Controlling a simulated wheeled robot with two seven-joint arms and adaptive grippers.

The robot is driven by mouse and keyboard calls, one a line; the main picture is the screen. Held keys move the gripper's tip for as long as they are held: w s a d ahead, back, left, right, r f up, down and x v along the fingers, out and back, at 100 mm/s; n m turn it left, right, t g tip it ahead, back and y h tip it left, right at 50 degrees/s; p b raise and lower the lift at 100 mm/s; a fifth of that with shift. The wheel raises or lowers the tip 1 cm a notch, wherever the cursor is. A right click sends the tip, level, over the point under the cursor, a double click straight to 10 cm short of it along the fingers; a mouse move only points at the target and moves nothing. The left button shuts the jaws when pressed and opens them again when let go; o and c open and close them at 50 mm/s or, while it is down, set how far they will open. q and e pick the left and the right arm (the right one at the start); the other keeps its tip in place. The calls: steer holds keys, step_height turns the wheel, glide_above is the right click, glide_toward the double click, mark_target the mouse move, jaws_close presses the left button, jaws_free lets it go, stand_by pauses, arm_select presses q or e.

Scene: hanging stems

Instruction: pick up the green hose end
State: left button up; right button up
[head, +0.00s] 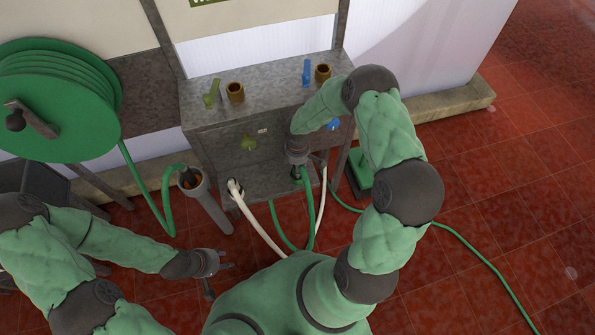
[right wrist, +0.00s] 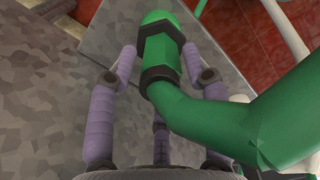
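The green hose end (right wrist: 160,58), a green fitting with dark rings, lies between the fingers of my right gripper (right wrist: 158,72) in the right wrist view. A gap shows between the left finger and the fitting; the right finger is close beside it, and I cannot tell if it touches. In the head view my right gripper (head: 298,158) points down at the shelf of the grey metal stand, over the green hose (head: 308,205), and hides most of the hose end. My left gripper (head: 212,264) is open and empty over the floor, away from the hose.
A white hose (head: 262,230) hangs from the stand's shelf (head: 262,186), left of the green one. A green hose reel (head: 60,95) is at the left, its hose running into a grey pipe (head: 207,208). Red tiled floor (head: 500,200) is mostly clear at right.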

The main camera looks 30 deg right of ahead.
steer(key=c, duration=0.7)
jaws_close()
steer(key=shift+r, duration=0.1)
